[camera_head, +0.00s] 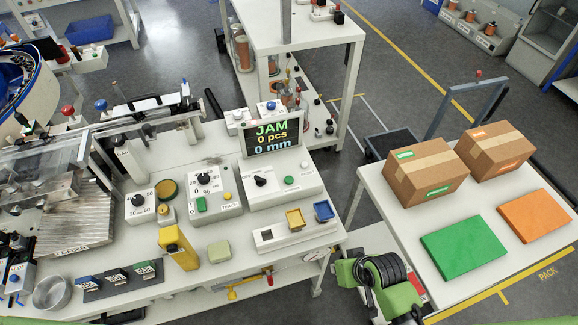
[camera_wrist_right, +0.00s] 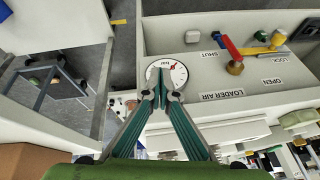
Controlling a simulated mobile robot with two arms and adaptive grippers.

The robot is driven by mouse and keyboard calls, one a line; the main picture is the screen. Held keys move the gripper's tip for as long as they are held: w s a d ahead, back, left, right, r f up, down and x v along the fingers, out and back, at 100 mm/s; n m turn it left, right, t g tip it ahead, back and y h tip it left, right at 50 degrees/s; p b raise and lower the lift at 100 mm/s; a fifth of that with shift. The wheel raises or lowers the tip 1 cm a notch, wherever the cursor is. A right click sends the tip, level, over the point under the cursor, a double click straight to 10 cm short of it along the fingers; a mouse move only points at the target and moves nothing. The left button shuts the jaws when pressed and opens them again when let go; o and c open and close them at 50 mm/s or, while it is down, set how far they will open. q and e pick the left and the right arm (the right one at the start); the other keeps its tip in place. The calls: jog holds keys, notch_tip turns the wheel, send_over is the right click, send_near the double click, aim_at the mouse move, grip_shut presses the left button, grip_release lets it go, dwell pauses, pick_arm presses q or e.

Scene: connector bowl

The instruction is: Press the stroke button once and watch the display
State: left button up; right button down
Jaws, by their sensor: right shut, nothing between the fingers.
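The display (camera_head: 271,138) stands upright at the back of the bench and reads "JAM", "0 pcs" and "0 mm". In front of it is a white control box (camera_head: 290,196) with a black knob, a green button (camera_head: 289,180) and a pale button (camera_head: 305,165). I cannot read which button is the stroke button. My right gripper (camera_wrist_right: 160,92) is shut and empty in the right wrist view, its tips in front of a round gauge (camera_wrist_right: 177,70). In the head view my right arm is low, right of the bench and apart from the buttons. My left gripper is not in view.
A second control box (camera_head: 214,189) with a knob and green switch stands left. A yellow bottle (camera_head: 178,248) and a white tray with yellow and blue blocks (camera_head: 296,236) are near the front. The right table holds cartons (camera_head: 425,172) and green and orange mats. In the wrist view, a red-handled valve (camera_wrist_right: 234,56) is beside the gauge.

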jog(key=w+a+r+y+p, duration=0.1)
jog(key=w+a+r, duration=0.1)
jog(key=r, duration=0.3)
jog(key=w+a+r+n+y+p, duration=0.1)
jog(key=w+a+r, duration=0.15)
jog(key=r, duration=0.25)
jog(key=w+a+r+p, duration=0.1)
jog(key=w+a+r, duration=0.15)
jog(key=r, duration=0.35)
notch_tip(320, 180, up, 6)
jog(key=m+t+y, duration=0.1)
jog(key=y, duration=0.2)
send_over(291, 180)
jog(key=shift+f, duration=0.15)
notch_tip(291, 180, down, 6)
jog(key=b, duration=0.6)
jog(key=shift+f+b, duration=0.2)
jog(key=shift+b, duration=0.15)
notch_tip(291, 180, down, 2)
jog(key=shift+f+b, duration=0.1)
jog(key=shift+b, duration=0.45)
jog(key=shift+f, duration=0.1)
jog(key=shift+f, duration=0.1)
jog(key=shift+f, duration=0.3)
